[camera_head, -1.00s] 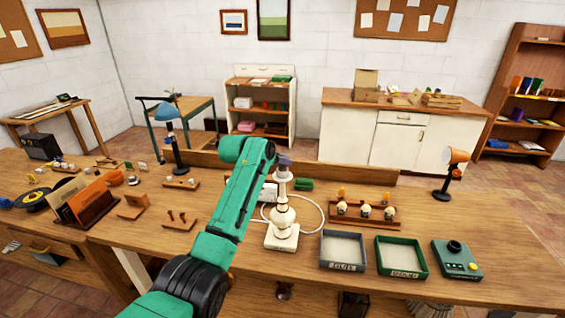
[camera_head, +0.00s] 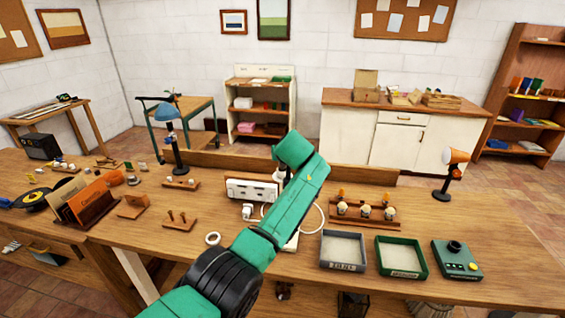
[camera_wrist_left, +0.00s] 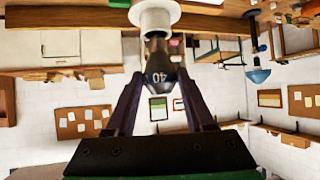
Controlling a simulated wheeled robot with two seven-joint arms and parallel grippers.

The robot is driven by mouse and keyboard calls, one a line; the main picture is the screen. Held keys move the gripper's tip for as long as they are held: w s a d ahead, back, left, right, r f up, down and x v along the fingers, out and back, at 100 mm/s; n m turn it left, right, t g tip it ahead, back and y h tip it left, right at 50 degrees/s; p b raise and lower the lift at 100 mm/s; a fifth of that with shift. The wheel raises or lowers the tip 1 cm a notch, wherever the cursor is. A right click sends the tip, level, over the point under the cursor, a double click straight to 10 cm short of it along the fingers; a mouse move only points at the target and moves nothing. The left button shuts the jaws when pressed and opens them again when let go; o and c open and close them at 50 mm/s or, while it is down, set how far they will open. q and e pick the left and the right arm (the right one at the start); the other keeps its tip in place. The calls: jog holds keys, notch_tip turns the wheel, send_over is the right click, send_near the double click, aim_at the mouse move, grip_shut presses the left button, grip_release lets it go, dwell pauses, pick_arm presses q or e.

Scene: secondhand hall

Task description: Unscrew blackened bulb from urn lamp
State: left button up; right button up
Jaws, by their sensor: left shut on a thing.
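The blackened bulb (camera_wrist_left: 157,68), dark with a "40" mark, shows in the left wrist view between the fingers of my left gripper (camera_wrist_left: 160,82), which is shut on it. Its neck meets the white socket of the urn lamp (camera_wrist_left: 155,16); how far it is screwed in I cannot tell. In the head view my left arm covers most of the urn lamp, and only part of its white base (camera_head: 291,243) and a sliver higher up show. The left fingertips and the bulb are hidden there. My right gripper is not in view.
A white socket strip (camera_head: 251,189) and a white ring (camera_head: 212,239) are left of the lamp. Right of it are a wooden bulb rack (camera_head: 378,222), a grey tray (camera_head: 343,267), a green tray (camera_head: 402,274) and a green device (camera_head: 456,262). A cord loops around the lamp.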

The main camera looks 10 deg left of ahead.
pick_arm(q)
jog(key=shift+r, duration=2.65)
